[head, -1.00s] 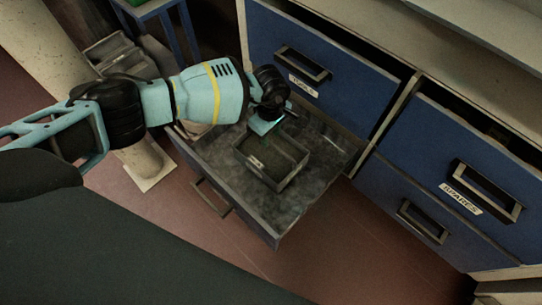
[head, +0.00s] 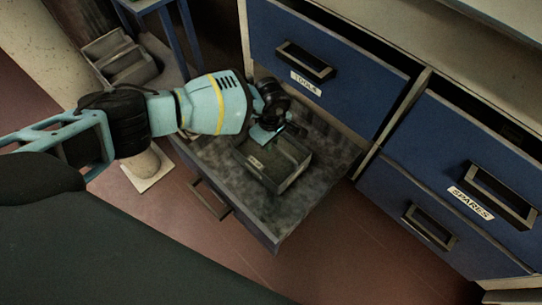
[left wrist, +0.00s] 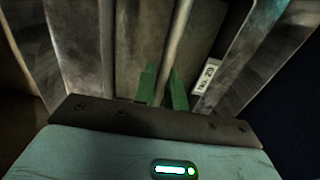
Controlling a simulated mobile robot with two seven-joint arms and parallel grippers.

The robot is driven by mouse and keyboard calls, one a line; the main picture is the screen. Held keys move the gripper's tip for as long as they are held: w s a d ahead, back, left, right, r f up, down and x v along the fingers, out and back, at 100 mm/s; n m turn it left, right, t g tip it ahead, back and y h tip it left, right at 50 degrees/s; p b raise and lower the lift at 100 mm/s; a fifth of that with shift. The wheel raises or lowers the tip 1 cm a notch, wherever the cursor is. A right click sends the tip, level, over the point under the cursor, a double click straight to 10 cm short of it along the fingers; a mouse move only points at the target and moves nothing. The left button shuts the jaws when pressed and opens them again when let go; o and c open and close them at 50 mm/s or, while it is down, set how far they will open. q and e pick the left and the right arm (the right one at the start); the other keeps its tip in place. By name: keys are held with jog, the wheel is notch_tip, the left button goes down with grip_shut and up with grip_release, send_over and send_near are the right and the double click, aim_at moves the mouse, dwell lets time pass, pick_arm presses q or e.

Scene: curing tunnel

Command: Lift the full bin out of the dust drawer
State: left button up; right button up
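The dust drawer (head: 275,215) is pulled out, its floor mottled grey. The grey rectangular bin (head: 283,181) stands in it, with a small pale label on its near-left side. Its inside is dark brown. My left gripper (head: 276,131) is low over the bin's far-left part. In the left wrist view, the green fingers (left wrist: 163,88) stand a little apart with a narrow grey bar or rim running between them. I cannot tell whether they press on it. A label reading "No. 20" (left wrist: 207,76) is to their right. My right gripper is not in view.
The blue drawer marked "TOOLS" (head: 345,65) is above and behind the open drawer. The blue "SPARES" drawer (head: 420,140) is to the right. A grey open container (head: 125,65) stands at the upper left near a pale column (head: 50,55). Red-brown floor (head: 330,255) is clear in front.

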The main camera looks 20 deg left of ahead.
pick_arm(q)
grip_shut()
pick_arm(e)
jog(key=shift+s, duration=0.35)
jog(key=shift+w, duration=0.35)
pick_arm(q)
jog(key=shift+r, duration=0.15)
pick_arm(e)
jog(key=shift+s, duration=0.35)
